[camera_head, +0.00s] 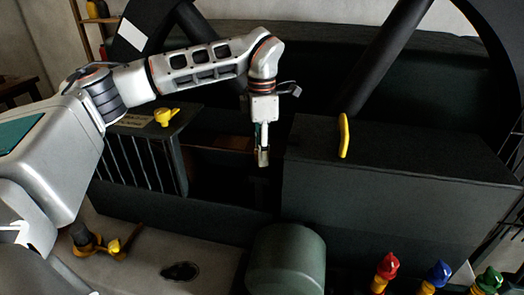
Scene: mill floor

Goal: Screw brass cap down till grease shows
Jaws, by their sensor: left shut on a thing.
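My left arm reaches in from the left, and its gripper (263,156) points down over the dark opening between the two dark housings. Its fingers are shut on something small. The fingers hide most of it, so I cannot tell whether it is the brass cap or how it sits. No grease can be made out there. My right gripper is not in view.
A dark housing (400,180) with a yellow handle (344,135) stands right of the gripper. A yellow knob (165,116) sits on the slatted box at left. A dark green cylinder (287,260) and bottles with red (388,265), blue (438,272) and green (489,279) tops are in front.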

